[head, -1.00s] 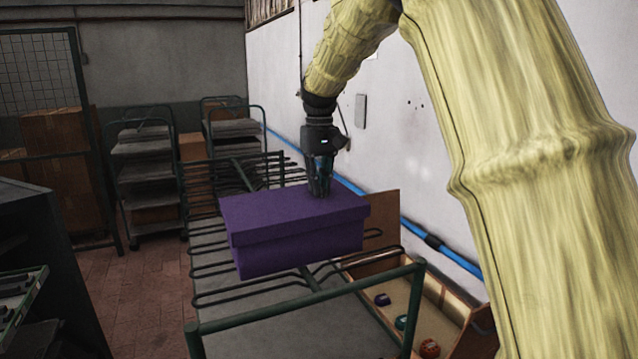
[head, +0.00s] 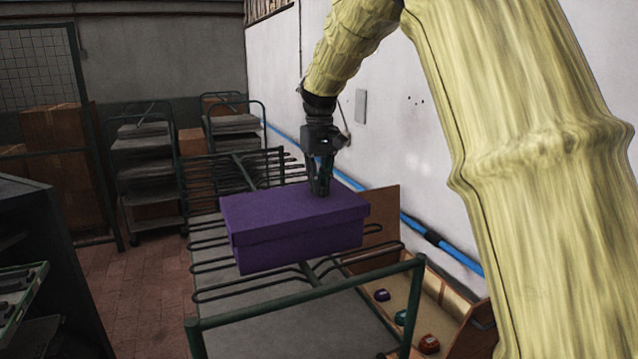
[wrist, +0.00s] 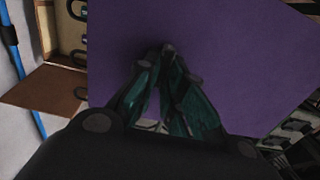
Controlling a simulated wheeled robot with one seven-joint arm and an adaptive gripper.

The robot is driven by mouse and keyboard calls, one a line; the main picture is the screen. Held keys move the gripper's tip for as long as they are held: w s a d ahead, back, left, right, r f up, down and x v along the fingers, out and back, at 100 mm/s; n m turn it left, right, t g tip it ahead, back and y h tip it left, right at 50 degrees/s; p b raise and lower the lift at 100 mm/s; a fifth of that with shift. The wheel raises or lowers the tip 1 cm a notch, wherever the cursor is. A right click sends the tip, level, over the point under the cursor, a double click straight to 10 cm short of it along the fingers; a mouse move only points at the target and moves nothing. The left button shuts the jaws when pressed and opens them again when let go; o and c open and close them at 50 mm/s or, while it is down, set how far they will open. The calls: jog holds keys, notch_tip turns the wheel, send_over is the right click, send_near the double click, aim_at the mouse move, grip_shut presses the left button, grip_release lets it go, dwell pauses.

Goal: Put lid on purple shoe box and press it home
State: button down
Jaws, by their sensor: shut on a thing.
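The purple shoe box (head: 300,251) stands on the wire rack of a trolley. Its purple lid (head: 270,212) lies over the top, with its rim overlapping the box walls and looking nearly level. My gripper (head: 319,192) points down at the far part of the lid, right of its middle. In the wrist view my gripper's fingertips (wrist: 181,64) are close together against the purple lid (wrist: 240,50). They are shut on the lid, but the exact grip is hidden. The far side of the box is hidden, so I cannot tell how the lid sits there.
A green tubular rail (head: 310,292) runs in front of the box. An open wooden tray (head: 440,312) with several small coloured things lies to the right, by the white wall. Shelf carts (head: 145,165) stand behind left, and a dark cabinet (head: 40,240) is at left.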

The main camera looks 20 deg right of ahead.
jog(key=shift+f, duration=0.8)
dwell(1.4)
jog(key=c, duration=1)
grip_release()
jog(key=shift+r, duration=3.55)
